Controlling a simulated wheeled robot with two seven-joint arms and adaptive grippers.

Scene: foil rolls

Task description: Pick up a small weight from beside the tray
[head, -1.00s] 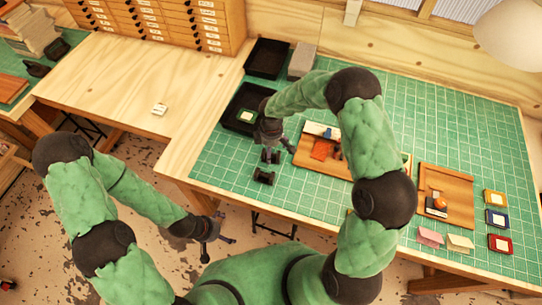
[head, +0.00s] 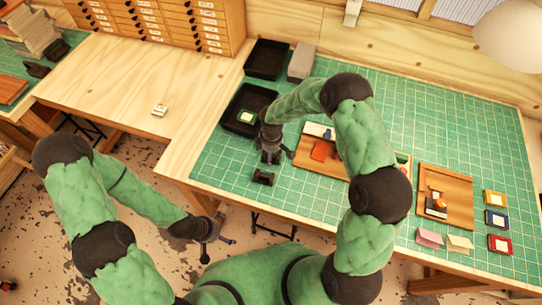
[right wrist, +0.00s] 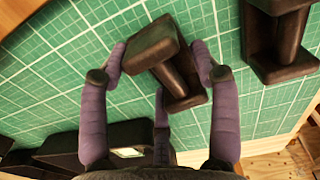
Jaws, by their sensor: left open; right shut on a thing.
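My right gripper (head: 272,152) points down at the green mat, between the black tray (head: 232,122) and the wooden board. In the right wrist view its purple fingers are shut on a small dark spool-shaped weight (right wrist: 172,62), which is tilted between them. I cannot tell whether this weight is clear of the mat. A second dark weight (head: 263,178) stands on the mat just in front of the gripper; it also shows at the upper right of the right wrist view (right wrist: 286,40). My left gripper (head: 211,232) is open and empty, low over the floor, off the table.
The wooden board (head: 312,165) with an orange-red piece lies right of the gripper. A second black tray (head: 266,60) and a grey block (head: 301,62) stand behind. Another wooden board (head: 455,190) and coloured pads lie at right. The mat's front left is clear.

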